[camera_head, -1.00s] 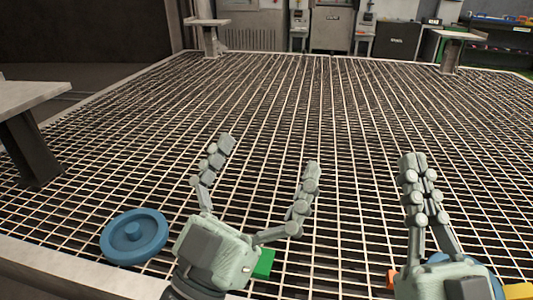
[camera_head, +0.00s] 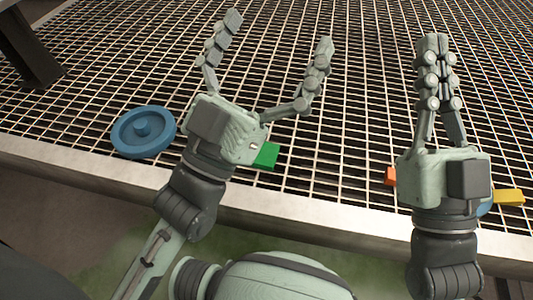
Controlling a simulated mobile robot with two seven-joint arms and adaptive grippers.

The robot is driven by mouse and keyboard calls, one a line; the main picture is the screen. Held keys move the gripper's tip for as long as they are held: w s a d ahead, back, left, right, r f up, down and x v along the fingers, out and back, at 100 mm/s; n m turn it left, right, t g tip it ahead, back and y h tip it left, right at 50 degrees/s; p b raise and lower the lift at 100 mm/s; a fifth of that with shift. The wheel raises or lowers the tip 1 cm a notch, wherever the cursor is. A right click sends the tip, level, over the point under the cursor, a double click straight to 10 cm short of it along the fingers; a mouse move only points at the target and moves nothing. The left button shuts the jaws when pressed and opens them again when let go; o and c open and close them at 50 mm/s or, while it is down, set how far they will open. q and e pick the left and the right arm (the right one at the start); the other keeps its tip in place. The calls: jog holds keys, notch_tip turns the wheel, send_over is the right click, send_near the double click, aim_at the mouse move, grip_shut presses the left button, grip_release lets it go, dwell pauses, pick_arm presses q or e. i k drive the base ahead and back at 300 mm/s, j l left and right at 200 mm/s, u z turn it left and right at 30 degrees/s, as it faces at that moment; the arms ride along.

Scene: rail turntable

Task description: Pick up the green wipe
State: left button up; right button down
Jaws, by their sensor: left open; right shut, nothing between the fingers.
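The green wipe (camera_head: 266,156) lies on the metal grating near its front edge. Its left part is hidden behind the palm of my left gripper (camera_head: 279,32), so only its right end shows. My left gripper is open, with its fingers spread and nothing between them, and they reach past the wipe over the grating. My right gripper (camera_head: 433,45) is shut and empty. It is further right, well apart from the green wipe.
An orange block (camera_head: 390,176), a yellow block (camera_head: 509,196) and a partly hidden blue thing (camera_head: 486,206) lie around the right gripper. The grating's pale edge (camera_head: 300,223) runs along the front.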

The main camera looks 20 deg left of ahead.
aim_at(265, 159)
jog(key=k+j, duration=0.8)
